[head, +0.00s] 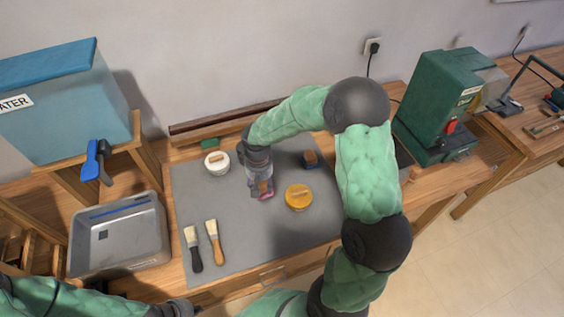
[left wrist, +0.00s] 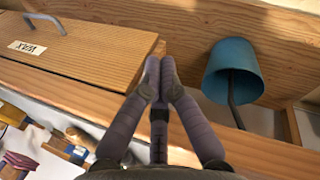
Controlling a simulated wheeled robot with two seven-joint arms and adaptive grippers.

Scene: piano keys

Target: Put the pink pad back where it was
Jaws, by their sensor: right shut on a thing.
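The pink pad (head: 268,196) is at the middle of the grey mat (head: 240,235), mostly hidden by my right gripper. A brown part shows above its pink edge. My right gripper (head: 262,187) points down and is shut on the pink pad; I cannot tell if the pad touches the mat. My left gripper (head: 182,309) is low at the picture's bottom edge, away from the pad. In the left wrist view its fingertips (left wrist: 159,65) meet with nothing between them.
Two brushes (head: 204,246) lie front left. A metal tray (head: 120,240) stands left, a green machine (head: 435,110) right. The mat's front middle is clear.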

